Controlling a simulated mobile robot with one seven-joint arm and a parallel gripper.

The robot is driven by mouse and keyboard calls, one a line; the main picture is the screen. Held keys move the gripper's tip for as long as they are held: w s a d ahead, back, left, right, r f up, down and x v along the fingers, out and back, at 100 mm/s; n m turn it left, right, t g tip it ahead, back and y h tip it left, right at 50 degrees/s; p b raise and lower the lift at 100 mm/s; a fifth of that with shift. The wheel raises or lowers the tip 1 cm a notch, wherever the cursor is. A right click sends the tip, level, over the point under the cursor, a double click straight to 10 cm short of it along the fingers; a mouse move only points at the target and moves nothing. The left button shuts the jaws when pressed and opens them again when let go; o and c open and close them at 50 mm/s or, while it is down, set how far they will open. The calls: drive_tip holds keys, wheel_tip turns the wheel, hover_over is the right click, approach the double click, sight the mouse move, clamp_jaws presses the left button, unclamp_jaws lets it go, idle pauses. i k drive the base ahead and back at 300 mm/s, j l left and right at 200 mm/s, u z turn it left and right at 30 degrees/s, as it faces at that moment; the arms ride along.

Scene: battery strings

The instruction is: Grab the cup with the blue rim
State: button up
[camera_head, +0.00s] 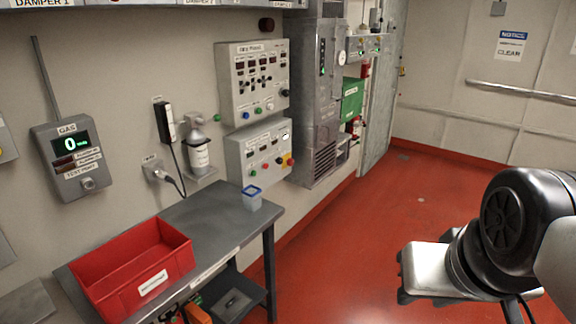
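The cup with the blue rim (252,198) stands upright near the far right corner of the grey table. Its body is pale and its rim is blue. My gripper (402,276) is at the lower right, over the red floor and well to the right of the table, apart from the cup. Its fingers point left, but the view does not show clearly whether they are open or shut. Nothing is visible in it.
A red bin (180,238) sits on the left part of the grey table (215,225). A bottle (198,150) hangs in a wall bracket behind the table. Control boxes (262,150) are on the wall close behind the cup. The red floor (345,240) between table and gripper is clear.

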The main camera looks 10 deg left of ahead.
sight(251, 196)
drive_tip(key=u, duration=0.95)
drive_tip(key=i+l+u, duration=0.25)
drive_tip(key=u, duration=0.2)
drive_tip(key=i+l+u, duration=0.5)
drive_tip(key=l, duration=0.25)
drive_tip(key=i+l, duration=0.15)
drive_tip(key=l, duration=0.2)
drive_tip(key=i+l+u, duration=0.15)
drive_tip(key=l, duration=0.2)
drive_tip(key=i+l, duration=0.15)
drive_tip(key=l, duration=0.25)
drive_tip(key=i+l, duration=0.2)
drive_tip(key=l, duration=0.15)
drive_tip(key=i+l, duration=0.15)
drive_tip(key=l, duration=0.25)
